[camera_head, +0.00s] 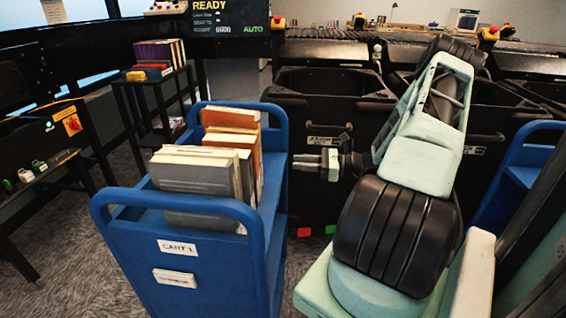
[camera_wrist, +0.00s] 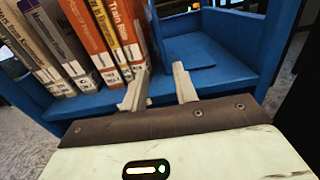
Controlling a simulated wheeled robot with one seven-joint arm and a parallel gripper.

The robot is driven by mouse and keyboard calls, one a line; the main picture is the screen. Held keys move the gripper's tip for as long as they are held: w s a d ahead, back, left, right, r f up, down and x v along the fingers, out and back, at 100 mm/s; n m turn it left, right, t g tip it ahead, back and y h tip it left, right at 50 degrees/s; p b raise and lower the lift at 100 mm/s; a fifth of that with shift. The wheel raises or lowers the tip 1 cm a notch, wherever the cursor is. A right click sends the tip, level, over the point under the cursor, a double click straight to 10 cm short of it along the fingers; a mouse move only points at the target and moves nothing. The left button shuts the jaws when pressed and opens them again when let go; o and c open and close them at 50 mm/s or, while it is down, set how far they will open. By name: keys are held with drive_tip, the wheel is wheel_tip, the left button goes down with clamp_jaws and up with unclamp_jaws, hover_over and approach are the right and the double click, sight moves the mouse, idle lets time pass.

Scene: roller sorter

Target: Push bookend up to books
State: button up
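A row of books (camera_wrist: 85,45) stands upright on the blue cart's shelf, at the left of the wrist view; the rightmost ones are orange. The books (camera_head: 205,165) also show in the head view. In the head view my gripper (camera_head: 308,164) is right of the cart.
The blue cart (camera_head: 185,250) has raised end rails and a label reading CART 1. Black bins (camera_head: 325,120) stand behind my arm. Another blue cart (camera_head: 525,160) is at the right. A dark stand with books (camera_head: 160,55) is at the back left.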

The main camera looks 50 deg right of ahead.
drive_tip(key=shift+v, duration=1.15)
